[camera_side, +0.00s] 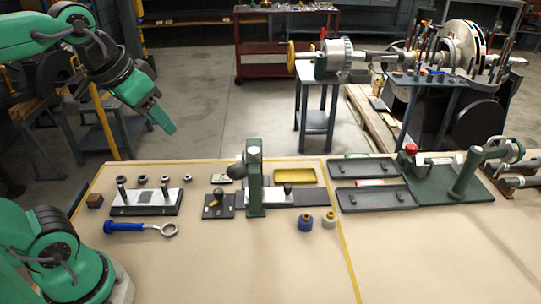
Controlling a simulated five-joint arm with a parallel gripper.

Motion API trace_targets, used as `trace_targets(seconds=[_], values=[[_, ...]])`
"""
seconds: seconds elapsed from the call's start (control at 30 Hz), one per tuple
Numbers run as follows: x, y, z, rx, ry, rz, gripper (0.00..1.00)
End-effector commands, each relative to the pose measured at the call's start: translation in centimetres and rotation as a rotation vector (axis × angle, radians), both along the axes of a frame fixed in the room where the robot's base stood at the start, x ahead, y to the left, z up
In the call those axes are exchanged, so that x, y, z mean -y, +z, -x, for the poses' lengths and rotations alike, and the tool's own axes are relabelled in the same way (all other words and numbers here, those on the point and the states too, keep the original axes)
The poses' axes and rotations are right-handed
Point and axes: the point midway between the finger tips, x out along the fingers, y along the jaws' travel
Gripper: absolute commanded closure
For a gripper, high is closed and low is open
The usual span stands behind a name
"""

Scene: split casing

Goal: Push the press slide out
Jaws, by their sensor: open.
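The press has an upright green column (255,183) near the table's middle, with a dark ball knob (238,171) at its left. The press slide looks like the flat dark plate (311,198) running through the press base, its bare end sticking out to the right. A light block with dark pins (284,190) sits on it, just right of the column and partly hidden by it. My gripper (166,126) hangs in the air at the upper left, open and empty, well above the table and away from the press.
A light part with dark pins (146,202) lies on a dark plate at left, near small rings. A blue-handled ring tool (140,228), a square black fixture (218,206), two small pots (305,221), a yellow tray (295,175) and dark trays (376,199) surround the press. The front table is clear.

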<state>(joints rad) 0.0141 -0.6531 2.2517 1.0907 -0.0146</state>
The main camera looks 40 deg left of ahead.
Motion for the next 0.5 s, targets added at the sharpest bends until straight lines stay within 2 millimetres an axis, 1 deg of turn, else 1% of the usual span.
trace_targets(seconds=[0.17,0.3,0.5], values=[[0.5,1.4,-2.5,-0.044,-0.004,0.005,0.57],[1.0,2.5,-5.0,-0.085,-0.004,0.009,0.57],[1.9,3.6,-8.6,-0.144,-0.006,0.013,0.57]])
